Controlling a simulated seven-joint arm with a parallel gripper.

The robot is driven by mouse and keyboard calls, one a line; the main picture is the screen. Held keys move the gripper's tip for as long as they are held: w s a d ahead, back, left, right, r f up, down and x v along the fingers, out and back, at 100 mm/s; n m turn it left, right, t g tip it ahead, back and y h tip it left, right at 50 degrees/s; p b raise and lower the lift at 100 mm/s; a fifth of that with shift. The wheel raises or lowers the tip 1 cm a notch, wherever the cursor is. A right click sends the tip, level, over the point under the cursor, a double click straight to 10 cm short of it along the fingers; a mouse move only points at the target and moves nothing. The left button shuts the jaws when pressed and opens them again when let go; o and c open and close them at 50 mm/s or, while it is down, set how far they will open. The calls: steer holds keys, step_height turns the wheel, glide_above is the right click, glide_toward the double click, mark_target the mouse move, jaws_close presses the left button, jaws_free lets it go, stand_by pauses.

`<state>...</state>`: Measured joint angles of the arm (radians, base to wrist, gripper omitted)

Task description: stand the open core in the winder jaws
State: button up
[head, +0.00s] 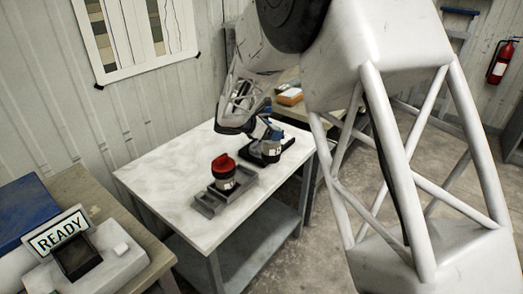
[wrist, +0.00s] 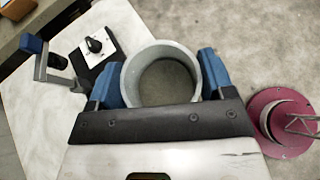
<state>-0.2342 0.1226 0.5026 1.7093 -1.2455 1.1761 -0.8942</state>
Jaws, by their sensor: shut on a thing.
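My gripper (wrist: 161,85) is shut on the open core (wrist: 160,48), a grey hollow ring, with one blue finger at each side. In the wrist view I look down into its bore, which is empty. In the head view my gripper (head: 267,134) is over the far right part of the white table; the core is hard to make out there. The winder (head: 262,158) shows as a dark unit below the gripper. In the wrist view a black plate with a dial (wrist: 95,44) lies just left of the core. The winder jaws are not clear, so I cannot tell if the core touches them.
A red-capped cylinder (head: 223,165) stands in a grey tray (head: 208,206) left of the winder. A blue-ended grey lever (wrist: 42,62) stands left of the dial. A magenta round flange (wrist: 272,118) is at right. The left tabletop is clear.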

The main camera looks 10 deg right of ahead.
steer(key=shift+s+a+f+m+g, duration=0.15)
steer(key=shift+s+a+m+g, duration=0.3)
steer(key=shift+s+m+g, duration=0.3)
steer(key=shift+w, duration=0.1)
steer(key=w+f, duration=0.1)
steer(key=w, duration=1.4)
steer(key=shift+w+a+f, duration=0.25)
steer(key=shift+w+a, duration=0.15)
steer(key=shift+f, duration=0.1)
steer(key=shift+f, duration=1.8)
steer(key=o, duration=1.6)
